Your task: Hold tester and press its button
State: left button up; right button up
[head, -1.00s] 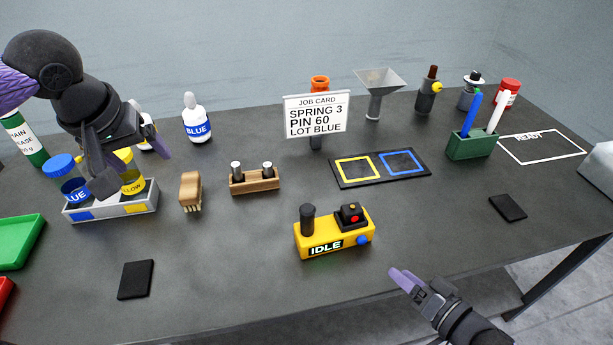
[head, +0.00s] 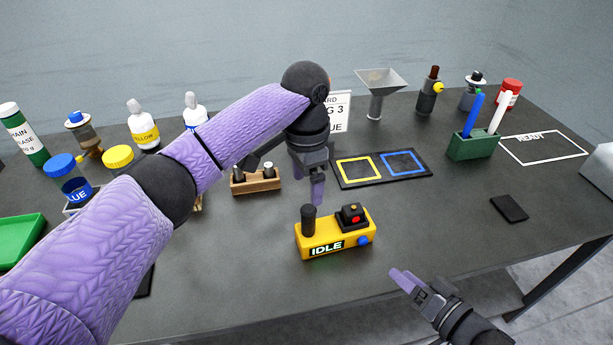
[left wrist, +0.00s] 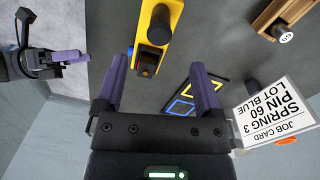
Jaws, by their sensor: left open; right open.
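The yellow tester (head: 318,245) stands on the dark table, with a black upright knob at its left end, a black block with a red button (head: 355,219) on top, a blue button (head: 363,240) at its right and a display reading IDLE. My left gripper (head: 317,192) points down just behind the tester, apart from it. In the left wrist view the tester (left wrist: 170,12) lies beyond the open, empty fingers (left wrist: 158,92). My right gripper (head: 403,280) is at the table's front edge, right of the tester, open and empty; it also shows in the left wrist view (left wrist: 72,57).
Behind my left gripper are a wooden holder with two pins (head: 263,181), a mat with yellow and blue squares (head: 378,178) and a job card (head: 341,112), partly hidden by my arm. A green pen holder (head: 472,147) and black pad (head: 509,208) stand right.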

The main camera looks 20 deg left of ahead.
aim_at(308, 208)
pick_arm(q)
notch_tip(308, 208, down, 10)
jog(key=shift+s+d+r, duration=0.15)
jog(key=shift+r, duration=0.05)
grip_shut()
dwell(0.7)
dwell(0.5)
dwell(1.0)
pick_arm(e)
grip_shut()
dwell(1.5)
